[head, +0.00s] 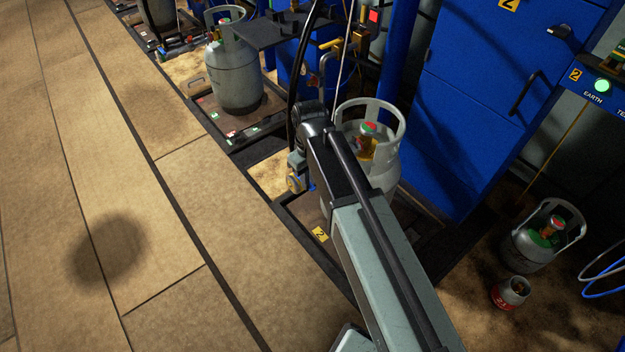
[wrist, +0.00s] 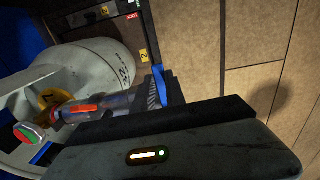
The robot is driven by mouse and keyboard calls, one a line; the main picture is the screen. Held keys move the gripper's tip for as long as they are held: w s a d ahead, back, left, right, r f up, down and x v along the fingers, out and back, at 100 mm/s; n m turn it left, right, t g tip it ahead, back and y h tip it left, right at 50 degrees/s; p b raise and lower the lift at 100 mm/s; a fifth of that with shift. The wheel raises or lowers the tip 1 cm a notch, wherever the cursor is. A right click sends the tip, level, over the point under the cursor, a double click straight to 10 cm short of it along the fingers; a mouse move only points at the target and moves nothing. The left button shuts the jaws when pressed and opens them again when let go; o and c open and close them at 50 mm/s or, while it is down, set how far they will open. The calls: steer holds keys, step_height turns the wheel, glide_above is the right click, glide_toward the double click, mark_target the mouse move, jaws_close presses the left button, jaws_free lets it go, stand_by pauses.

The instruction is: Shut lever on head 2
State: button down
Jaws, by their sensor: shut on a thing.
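A grey gas cylinder (head: 388,165) with a collar handle stands on scale 2, partly behind my arm. In the wrist view its pale shoulder (wrist: 108,62) and its valve with a red and green knob (wrist: 28,135) show at the left. Head 2 (wrist: 62,104) sits at the valve, and a grey lever with a red part (wrist: 88,108) runs from it toward my jaws. My gripper (wrist: 158,92) is shut on the lever's end, beside the cylinder's collar. The grip itself is mostly hidden by the jaws.
Another grey cylinder (head: 235,75) stands on the scale further back. A blue cabinet (head: 490,90) rises behind scale 2. A cylinder with a green valve (head: 543,237) and a small red-based canister (head: 510,292) stand at the right. The tan floor (head: 110,170) at the left is clear.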

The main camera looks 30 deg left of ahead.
steer(key=shift+w+a, duration=0.1)
steer(key=shift+w, duration=0.1)
steer(key=c, duration=1.4)
jaws_free()
steer(key=shift+o, duration=0.2)
steer(key=shift+s+a, duration=0.1)
steer(key=shift+s, duration=0.05)
steer(key=shift+s, duration=0.1)
step_height(320, 180, up, 8)
steer(key=p, duration=0.8)
steer(key=shift+f, duration=0.1)
